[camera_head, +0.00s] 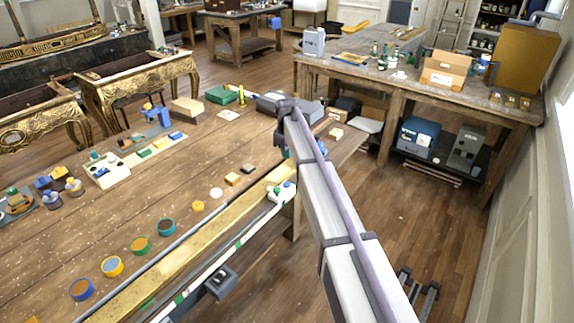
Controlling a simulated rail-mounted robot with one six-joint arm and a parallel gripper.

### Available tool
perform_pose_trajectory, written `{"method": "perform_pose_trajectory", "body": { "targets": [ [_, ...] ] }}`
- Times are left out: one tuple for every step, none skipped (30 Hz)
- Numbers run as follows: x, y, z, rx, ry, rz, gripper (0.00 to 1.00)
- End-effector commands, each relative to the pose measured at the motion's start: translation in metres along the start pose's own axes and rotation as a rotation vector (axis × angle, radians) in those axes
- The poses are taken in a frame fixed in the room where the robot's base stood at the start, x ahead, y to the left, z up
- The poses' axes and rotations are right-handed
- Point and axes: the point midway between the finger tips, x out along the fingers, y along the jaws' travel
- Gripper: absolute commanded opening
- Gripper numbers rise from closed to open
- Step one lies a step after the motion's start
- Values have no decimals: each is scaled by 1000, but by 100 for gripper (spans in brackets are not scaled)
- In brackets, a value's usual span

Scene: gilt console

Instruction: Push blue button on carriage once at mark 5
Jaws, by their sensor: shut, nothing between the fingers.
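A pale rail (215,262) with green marks runs along the near edge of the long wooden bench. A small white block (282,194) with green and bluish spots sits at its far end, close beside my arm. A dark grey box (221,282) is on the rail's near stretch. I cannot tell which of these is the carriage. No blue button or mark number can be read at this size. My arm crosses from the lower right up to a dark joint above the bench edge. My gripper cannot be made out; the arm hides what lies behind it.
Coloured round pots, including a blue one (82,289), line the bench beside a brass strip (150,284). A white panel (107,170) and small blocks lie farther left. A second workbench (400,82) stands at back right. Floor right of my arm is mostly clear.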

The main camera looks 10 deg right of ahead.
Motion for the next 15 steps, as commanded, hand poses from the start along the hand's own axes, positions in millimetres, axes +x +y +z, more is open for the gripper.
{"method": "perform_pose_trajectory", "body": {
  "targets": [
    [15, 0, 0, 0, 0, 0, 0],
    [21, 0, 0, 0, 0, 0, 0],
    [30, 0, 0, 0, 0, 0, 0],
    [36, 0, 0, 0, 0, 0, 0],
    [43, 0, 0, 0, 0, 0, 0],
    [53, 0, 0, 1, 0, 0, 0],
    [60, 0, 0, 1, 0, 0, 0],
    [66, 0, 0, 1, 0, 0, 0],
    [75, 0, 0, 1, 0, 0, 0],
    [82, 0, 0, 1, 0, 0, 0],
    [89, 0, 0, 1, 0, 0, 0],
    [97, 0, 0, 1, 0, 0, 0],
    [104, 0, 0, 1, 0, 0, 0],
    [110, 0, 0, 1, 0, 0, 0],
    [117, 0, 0, 1, 0, 0, 0]
  ]
}}
